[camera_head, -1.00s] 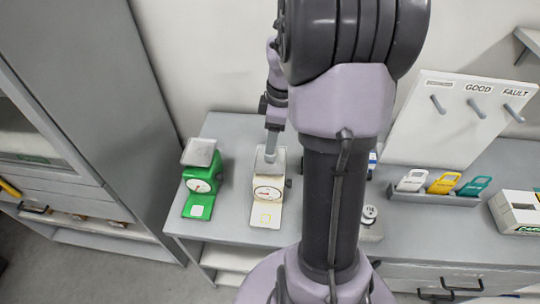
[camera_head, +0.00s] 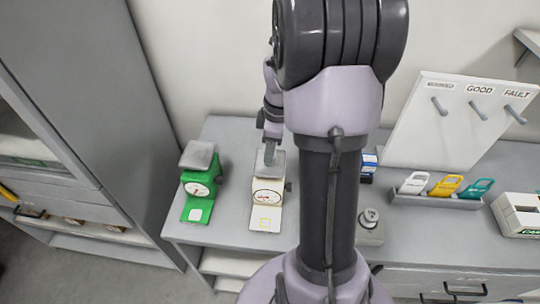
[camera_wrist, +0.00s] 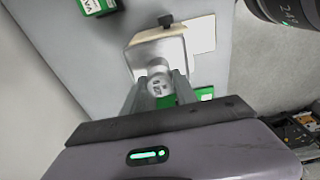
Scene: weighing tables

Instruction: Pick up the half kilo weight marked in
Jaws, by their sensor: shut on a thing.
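My gripper (camera_wrist: 160,88) is shut on a round, pale metal weight (camera_wrist: 159,84) with dark marking on its top, too small to read. The weight is between the fingertips, over the pale square pan (camera_wrist: 146,57) of a scale in the wrist view. In the head view my gripper (camera_head: 271,148) is at the pan of the cream dial scale (camera_head: 267,192). The weight cannot be made out there, and I cannot tell whether it touches the pan. Another round metal weight (camera_head: 370,214) stands on a grey block to the right, beside my arm.
A green dial scale (camera_head: 201,186) stands left of the cream one. Right are a rack of white, yellow and teal tags (camera_head: 443,186), a board with pegs (camera_head: 455,115) and a white box (camera_head: 518,213). A tall grey cabinet (camera_head: 105,95) bounds the left.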

